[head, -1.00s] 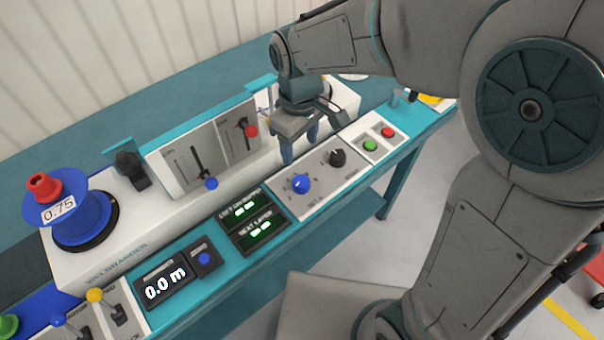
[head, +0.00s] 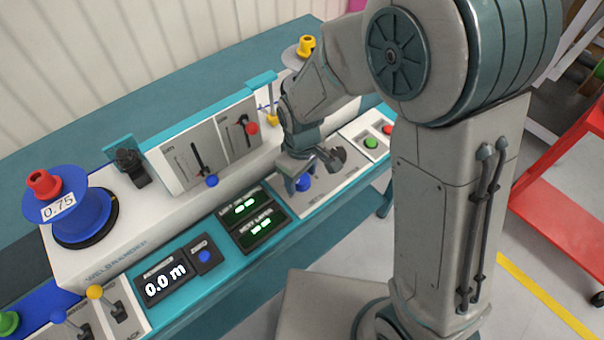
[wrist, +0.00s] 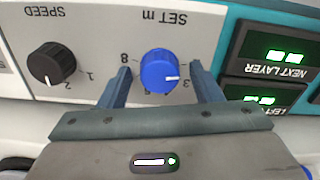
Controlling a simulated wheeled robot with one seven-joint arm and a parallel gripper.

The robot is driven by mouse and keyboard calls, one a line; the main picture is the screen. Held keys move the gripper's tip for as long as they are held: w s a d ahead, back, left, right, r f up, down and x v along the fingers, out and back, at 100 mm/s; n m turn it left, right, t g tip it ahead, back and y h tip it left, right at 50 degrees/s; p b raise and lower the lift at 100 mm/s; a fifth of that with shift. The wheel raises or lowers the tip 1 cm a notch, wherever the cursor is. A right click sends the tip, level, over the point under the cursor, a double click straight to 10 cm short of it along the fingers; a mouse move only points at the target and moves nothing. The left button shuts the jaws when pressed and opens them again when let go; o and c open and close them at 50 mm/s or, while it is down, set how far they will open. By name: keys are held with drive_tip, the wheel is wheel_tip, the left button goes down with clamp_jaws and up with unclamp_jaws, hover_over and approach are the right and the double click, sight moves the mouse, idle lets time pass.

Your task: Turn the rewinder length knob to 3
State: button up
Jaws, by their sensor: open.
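The blue length knob (wrist: 160,70) sits under the "SET m" label in the wrist view. Its white pointer line faces right, close to the printed 3. An 8 shows on its left, and the lettering appears upside down. My gripper (wrist: 159,82) is open, with one finger on each side of the knob and visible gaps between. In the head view my gripper (head: 300,178) is over the control panel and partly covers the blue knob (head: 304,185). Whether the fingertips reach down fully around the knob is hard to tell.
The black SPEED knob (wrist: 52,63) is close to the left finger. Green-lit counter displays (head: 250,215) lie beside the knob panel. Green (head: 371,143) and red buttons are on the other side. The length display (head: 165,282) reads 0.0 m.

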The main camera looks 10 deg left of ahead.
drive_tip(key=c, duration=1)
drive_tip(key=shift+m, duration=0.3)
drive_tip(key=m, duration=0.3)
drive_tip(key=shift+b, duration=0.35)
drive_tip(key=shift+m, duration=2.2)
drive_tip(key=shift+r, duration=0.1)
drive_tip(key=o, duration=1)
